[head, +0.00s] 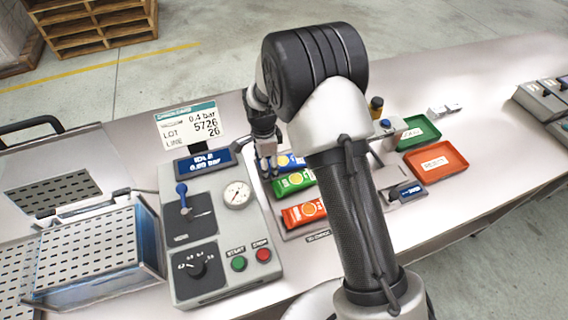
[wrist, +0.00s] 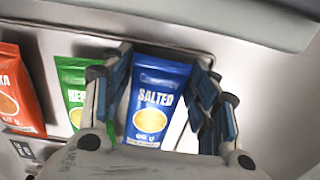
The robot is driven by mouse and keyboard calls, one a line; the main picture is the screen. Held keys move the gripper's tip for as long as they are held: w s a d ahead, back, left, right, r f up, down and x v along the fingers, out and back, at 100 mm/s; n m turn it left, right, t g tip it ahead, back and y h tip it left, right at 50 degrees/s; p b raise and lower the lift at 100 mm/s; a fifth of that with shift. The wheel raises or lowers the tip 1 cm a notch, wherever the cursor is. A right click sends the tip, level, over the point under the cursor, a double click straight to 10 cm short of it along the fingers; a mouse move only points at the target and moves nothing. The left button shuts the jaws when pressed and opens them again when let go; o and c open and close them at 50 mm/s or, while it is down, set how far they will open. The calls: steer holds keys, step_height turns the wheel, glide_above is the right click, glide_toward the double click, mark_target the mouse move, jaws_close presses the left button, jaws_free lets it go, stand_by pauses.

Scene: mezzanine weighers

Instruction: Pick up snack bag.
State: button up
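A blue snack bag marked SALTED (wrist: 155,100) lies face up between the fingers of my gripper (wrist: 162,88) in the wrist view. The fingers are open, one on each side of the bag; I cannot tell whether they touch it. In the head view my gripper (head: 267,168) points down at the left end of the blue bag (head: 291,161), which my arm partly hides. A green bag (head: 293,182) and an orange bag (head: 304,214) lie beside it in a row. In the wrist view the green bag (wrist: 74,88) is close to the left finger.
A grey control box (head: 215,225) with gauge, lever and buttons stands just left of the bags. A red tray (head: 455,172) and a green tray (head: 433,136) lie to the right, beside a small scale (head: 405,192). A blue-sided perforated case (head: 95,250) is at far left.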

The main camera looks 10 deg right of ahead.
steer(key=c, duration=0.7)
steer(key=shift+r, duration=0.1)
